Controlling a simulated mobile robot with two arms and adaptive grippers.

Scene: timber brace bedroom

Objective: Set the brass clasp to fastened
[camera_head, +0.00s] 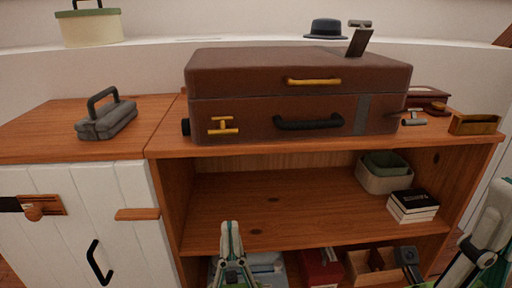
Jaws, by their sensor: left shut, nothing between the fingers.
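A closed brown case (250,75) lies on the wooden shelf unit. A small brass clasp (222,125) with two crossbars and a short upright is on the left of its front, below the lid seam. I cannot tell how it is set. A longer brass bar (313,81) is on the lid front, and a black handle (308,123) is below it. My left gripper (230,226) is shut and empty, pointing up in front of the lower shelf, well below the clasp and apart from it. My right arm shows only partly at the right edge; its fingertips are not clear.
A grey lidded box with a handle (106,117) stands left of the case. The shelf top juts out above my left gripper. A white cabinet door (65,240) is at left.

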